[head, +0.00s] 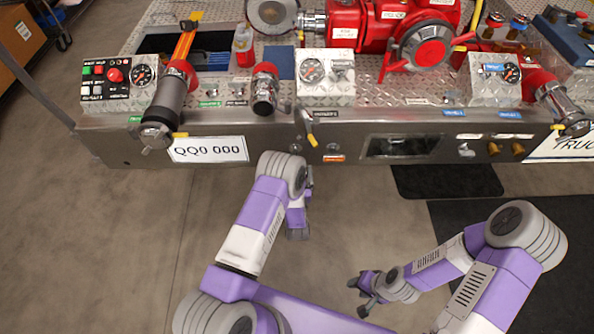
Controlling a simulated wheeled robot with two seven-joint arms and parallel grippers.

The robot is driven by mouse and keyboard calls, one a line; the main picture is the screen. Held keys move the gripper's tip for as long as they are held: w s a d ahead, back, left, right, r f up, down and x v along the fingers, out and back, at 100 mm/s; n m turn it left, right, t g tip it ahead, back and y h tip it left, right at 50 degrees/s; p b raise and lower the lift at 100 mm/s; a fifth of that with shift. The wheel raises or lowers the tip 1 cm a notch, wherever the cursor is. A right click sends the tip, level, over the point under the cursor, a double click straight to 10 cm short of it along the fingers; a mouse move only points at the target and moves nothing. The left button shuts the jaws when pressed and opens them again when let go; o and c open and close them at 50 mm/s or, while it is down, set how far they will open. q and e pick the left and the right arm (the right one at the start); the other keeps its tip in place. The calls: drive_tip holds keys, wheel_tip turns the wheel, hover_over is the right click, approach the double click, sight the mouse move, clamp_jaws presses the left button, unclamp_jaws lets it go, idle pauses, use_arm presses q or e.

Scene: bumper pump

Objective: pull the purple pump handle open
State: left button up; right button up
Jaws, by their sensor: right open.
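My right gripper (358,298) is open and empty over the floor at the lower middle, well apart from the bumper. My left gripper (298,234) points down over the floor in front of the bumper, partly behind my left arm. I cannot tell its finger opening.
The metal bumper (280,150) spans the top, with a red pump (345,30), gauge panels (325,72), hose fittings and yellow levers (311,130) standing out. A dark mat (447,181) lies below it. The grey floor in front is mostly clear.

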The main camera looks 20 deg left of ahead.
use_arm(q)
drive_tip(key=o, duration=1.2)
drive_tip(key=shift+s+d+f, duration=0.1)
drive_tip(key=shift+s+f, duration=0.15)
drive_tip(key=shift+s, duration=0.05)
drive_tip(key=shift+r, duration=0.15)
drive_tip(key=p+v, duration=0.2)
drive_tip(key=v, duration=0.5)
drive_tip(key=shift+s+d, duration=0.1)
drive_tip(key=shift+s, duration=0.25)
